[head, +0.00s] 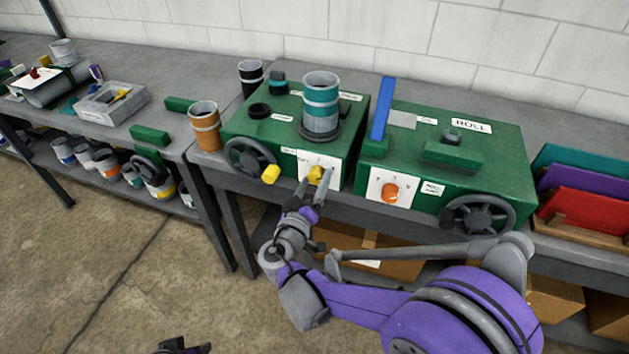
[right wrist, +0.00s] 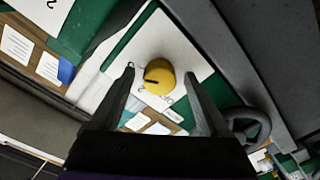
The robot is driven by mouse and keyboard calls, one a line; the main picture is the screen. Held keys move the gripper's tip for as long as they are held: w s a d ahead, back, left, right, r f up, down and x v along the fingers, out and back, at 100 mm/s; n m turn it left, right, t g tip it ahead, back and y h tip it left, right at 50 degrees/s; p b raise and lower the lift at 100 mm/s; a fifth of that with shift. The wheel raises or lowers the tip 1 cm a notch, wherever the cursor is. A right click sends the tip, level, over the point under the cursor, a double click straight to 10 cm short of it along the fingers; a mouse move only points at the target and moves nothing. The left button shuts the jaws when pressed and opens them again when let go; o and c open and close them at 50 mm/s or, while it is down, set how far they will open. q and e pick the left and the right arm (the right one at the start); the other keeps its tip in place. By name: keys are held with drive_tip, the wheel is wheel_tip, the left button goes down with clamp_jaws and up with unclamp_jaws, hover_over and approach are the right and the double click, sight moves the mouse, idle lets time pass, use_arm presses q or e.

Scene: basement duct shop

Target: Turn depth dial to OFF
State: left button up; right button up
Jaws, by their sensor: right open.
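The yellow dial (head: 316,174) sits on a white plate (head: 330,163) on the front of the left green machine (head: 285,135). I take it as the depth dial; its label is too small to read. My right gripper (head: 308,196) is in front of it. In the right wrist view the yellow dial (right wrist: 160,77) shows between the open fingers of the right gripper (right wrist: 165,90), with a gap on both sides. A dark pointer mark is on the dial's left side there. A dark part at the bottom edge, probably my left gripper (head: 182,346), is mostly cut off.
A handwheel (head: 250,158) with a yellow handle (head: 271,174) is left of the dial. The right green machine (head: 480,165), marked ROLL, has an orange dial (head: 390,193) and another handwheel (head: 478,216). A brown cylinder (head: 205,128) stands left of the machines.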

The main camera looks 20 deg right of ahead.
clamp_jaws()
idle(0.5)
drive_tip(key=shift+n, duration=0.3)
drive_tip(key=n, duration=0.5)
drive_tip(key=shift+b, duration=0.35)
drive_tip(key=n, duration=0.6)
drive_tip(key=shift+r+n+b, duration=0.1)
drive_tip(key=shift+n+b, duration=0.25)
drive_tip(key=shift+n, duration=0.05)
drive_tip(key=n, duration=0.5)
drive_tip(key=shift+b, duration=0.3)
drive_tip(key=n, duration=0.6)
drive_tip(key=shift+w+r+b, duration=0.1)
drive_tip(key=shift+b, duration=0.25)
